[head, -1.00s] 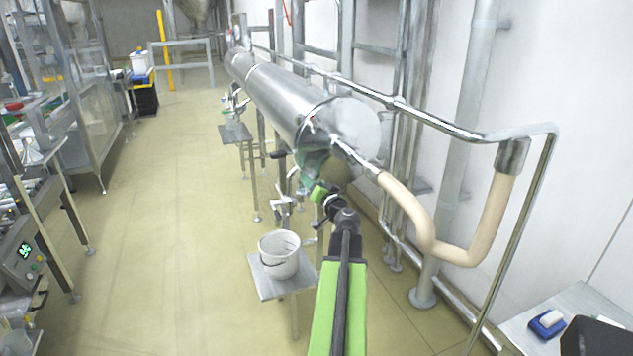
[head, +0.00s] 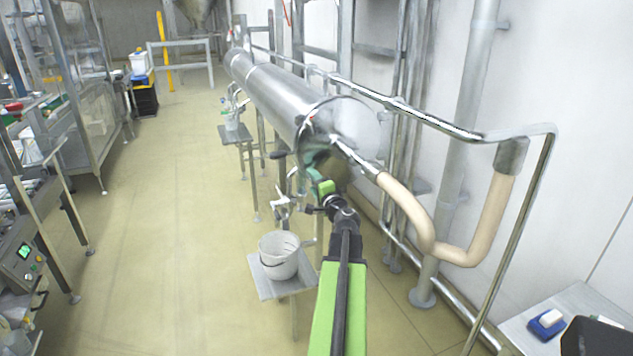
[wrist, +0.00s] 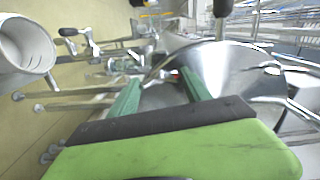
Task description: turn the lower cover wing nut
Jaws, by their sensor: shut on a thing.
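The steel cylinder (head: 275,95) lies along the wall, with its round end cover (head: 352,122) facing me. My gripper (head: 313,160) is at the lower left rim of this cover. In the wrist view, its two green fingers (wrist: 160,78) reach to the rim of the shiny cover (wrist: 235,75). They are shut on a small metal part at the rim, the lower cover wing nut (wrist: 163,75). The nut is small and mostly hidden between the fingertips, so its angle cannot be told. In the head view the fingers and my wrist hide it.
A white bucket (head: 279,262) stands on a small metal stand (head: 262,283) below left of my gripper. A beige hose (head: 428,228) and a steel rail (head: 440,120) are on the right. The floor (head: 150,250) at left is clear.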

